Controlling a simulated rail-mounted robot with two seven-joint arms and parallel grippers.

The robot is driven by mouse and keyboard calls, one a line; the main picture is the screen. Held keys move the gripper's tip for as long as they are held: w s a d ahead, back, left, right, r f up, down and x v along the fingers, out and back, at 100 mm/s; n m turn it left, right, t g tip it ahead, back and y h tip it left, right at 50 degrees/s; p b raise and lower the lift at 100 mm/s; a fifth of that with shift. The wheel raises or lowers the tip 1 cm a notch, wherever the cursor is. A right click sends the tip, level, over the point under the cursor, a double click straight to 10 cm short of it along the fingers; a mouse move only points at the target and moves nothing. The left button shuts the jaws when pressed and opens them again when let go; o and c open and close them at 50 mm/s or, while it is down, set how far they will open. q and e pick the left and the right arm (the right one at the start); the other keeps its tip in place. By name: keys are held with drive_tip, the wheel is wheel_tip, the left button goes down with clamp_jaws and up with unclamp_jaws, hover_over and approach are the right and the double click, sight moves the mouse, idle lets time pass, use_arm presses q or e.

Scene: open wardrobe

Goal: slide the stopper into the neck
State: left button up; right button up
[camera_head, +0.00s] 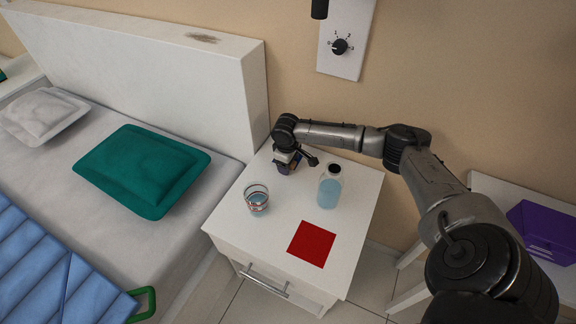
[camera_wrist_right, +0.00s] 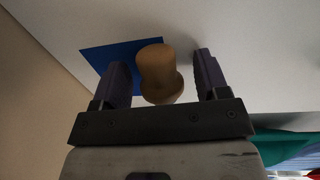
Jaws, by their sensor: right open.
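A tan cork-like stopper (camera_wrist_right: 157,74) shows in the right wrist view, between the two fingers of my right gripper (camera_wrist_right: 160,82). The fingers are apart, with a gap visible on each side of the stopper. In the head view my right gripper (camera_head: 289,163) is low over the back of the white nightstand, left of the bottle, and the stopper cannot be made out there. A clear bottle (camera_head: 329,191) with blue liquid stands upright on the nightstand; its neck points up and looks dark at the mouth. My left gripper is not in view.
A blue square (camera_wrist_right: 98,57) lies on the surface by the stopper. A glass (camera_head: 257,201) with some liquid stands at the nightstand's left, and a red square (camera_head: 311,243) lies at the front. The bed headboard (camera_head: 220,75) rises at the left; the wall is behind.

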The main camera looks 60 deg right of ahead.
drive_tip(key=shift+r, duration=0.1)
drive_tip(key=shift+c, duration=0.3)
drive_tip(key=c, duration=0.8)
drive_tip(key=shift+r, duration=0.1)
